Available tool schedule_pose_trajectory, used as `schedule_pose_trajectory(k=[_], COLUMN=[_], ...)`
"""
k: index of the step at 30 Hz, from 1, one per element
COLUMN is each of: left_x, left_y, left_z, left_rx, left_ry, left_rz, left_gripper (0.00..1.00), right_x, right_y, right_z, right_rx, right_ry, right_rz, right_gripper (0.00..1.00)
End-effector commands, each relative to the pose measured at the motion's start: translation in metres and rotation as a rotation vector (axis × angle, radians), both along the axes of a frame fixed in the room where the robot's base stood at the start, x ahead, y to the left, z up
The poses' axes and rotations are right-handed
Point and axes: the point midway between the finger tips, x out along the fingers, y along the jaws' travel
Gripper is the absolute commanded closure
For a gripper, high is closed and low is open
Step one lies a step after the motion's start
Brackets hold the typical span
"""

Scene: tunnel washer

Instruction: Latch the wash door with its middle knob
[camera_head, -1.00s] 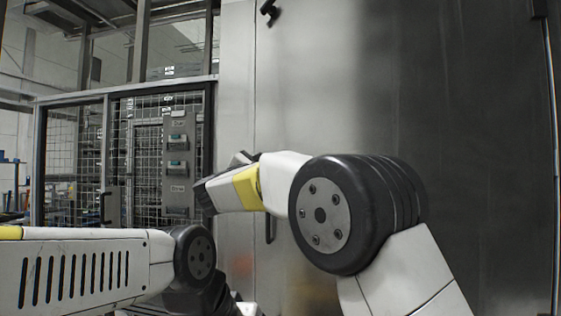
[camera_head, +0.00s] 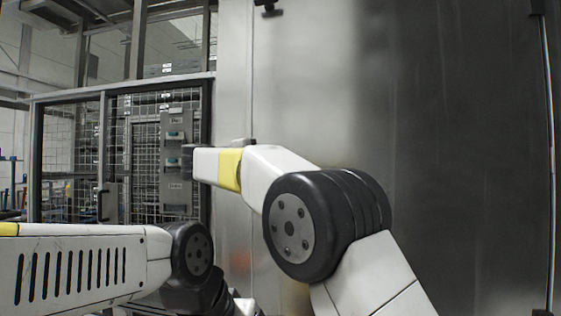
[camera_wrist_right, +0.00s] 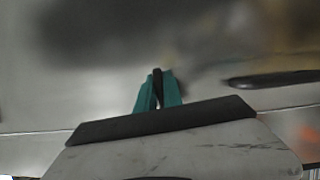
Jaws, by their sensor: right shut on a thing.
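The wash door (camera_head: 440,130) is a tall brushed-steel panel filling the right of the head view. In the right wrist view, my right gripper (camera_wrist_right: 158,88) has its teal fingers closed around a slim black piece, which I take to be the middle knob (camera_wrist_right: 157,76). The fingers hide most of it. In the head view, my right arm hides this grip. Another black knob (camera_head: 268,9) sits high near the door's left edge, its bar lying about level. My left gripper is out of sight below the frame.
A dark bar handle (camera_wrist_right: 272,78) is fixed beside the grip in the right wrist view. A mesh fence (camera_head: 75,160) with a grey control box (camera_head: 175,165) stands left of the door. My left arm extends low across the left side.

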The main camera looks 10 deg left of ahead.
Motion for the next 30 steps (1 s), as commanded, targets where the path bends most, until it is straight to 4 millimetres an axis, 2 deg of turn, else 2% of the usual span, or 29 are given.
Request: schedule_pose_trajectory(k=[1,9,23,24,26,30], left_x=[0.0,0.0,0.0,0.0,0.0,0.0], left_y=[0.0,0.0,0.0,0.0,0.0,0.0], left_z=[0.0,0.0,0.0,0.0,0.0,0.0], left_rx=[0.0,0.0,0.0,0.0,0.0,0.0], left_ry=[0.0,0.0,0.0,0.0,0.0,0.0], left_rz=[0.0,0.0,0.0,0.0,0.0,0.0], left_gripper=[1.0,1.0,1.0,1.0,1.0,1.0], right_x=[0.0008,0.0004,0.0,0.0,-0.0001,-0.0001], right_y=[0.0059,0.0058,0.0059,0.0059,0.0055,0.0036], right_z=[-0.0045,-0.0046,-0.0038,-0.0037,-0.0034,-0.0022], right_rx=[0.017,0.084,0.094,0.094,0.094,0.095], right_ry=[0.005,0.002,0.001,0.001,0.001,-0.002], right_rz=[0.013,0.014,0.014,0.014,0.013,0.009], right_gripper=[1.0,1.0,1.0,0.81,0.69,0.67])
